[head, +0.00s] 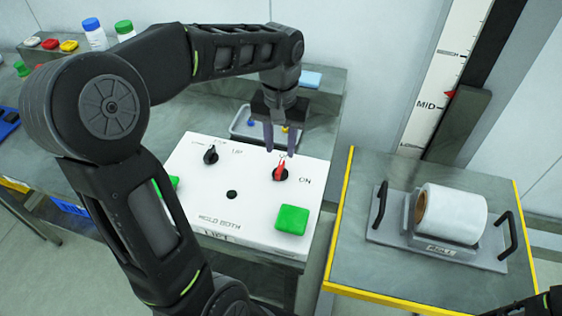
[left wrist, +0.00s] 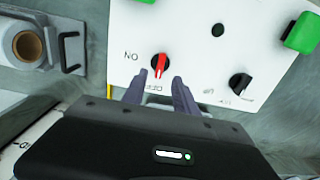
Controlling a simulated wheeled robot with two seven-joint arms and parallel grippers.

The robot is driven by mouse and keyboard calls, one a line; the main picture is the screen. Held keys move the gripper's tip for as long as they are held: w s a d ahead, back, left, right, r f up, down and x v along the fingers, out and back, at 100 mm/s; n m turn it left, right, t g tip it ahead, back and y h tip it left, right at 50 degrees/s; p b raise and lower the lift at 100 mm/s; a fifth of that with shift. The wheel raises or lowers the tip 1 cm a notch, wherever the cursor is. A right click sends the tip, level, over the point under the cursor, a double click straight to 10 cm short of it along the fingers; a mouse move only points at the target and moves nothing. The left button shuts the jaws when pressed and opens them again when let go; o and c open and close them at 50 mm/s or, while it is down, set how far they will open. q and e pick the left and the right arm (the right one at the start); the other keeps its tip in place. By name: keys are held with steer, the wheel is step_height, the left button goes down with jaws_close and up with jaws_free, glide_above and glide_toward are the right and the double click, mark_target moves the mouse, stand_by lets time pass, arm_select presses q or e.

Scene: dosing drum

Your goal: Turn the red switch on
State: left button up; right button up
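The red switch (head: 280,172) is a red handle on a round black base, on the white control panel (head: 217,180). Its handle points toward the panel's far edge, at a label partly hidden by the gripper, not toward the "ON" print on its right. My left gripper (head: 280,153) is over the switch, pointing down, with its fingers apart and nothing held. In the left wrist view, the red switch (left wrist: 160,64) lies just beyond the fingertips (left wrist: 160,78), in line with the gap between them. I cannot tell whether they touch it.
A black knob (head: 210,155) and a green button (head: 292,219) are on the same panel; another green button is partly behind my left arm. A grey tray (head: 240,128) is behind the panel. A white roll (head: 452,213) sits on a handled plate on the right table.

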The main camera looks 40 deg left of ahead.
mark_target(280, 167)
arm_select(q)
step_height(280, 167, down, 7)
steer(key=shift+p, duration=0.35)
steer(key=shift+s, duration=0.1)
steer(key=shift+c, duration=0.2)
jaws_close()
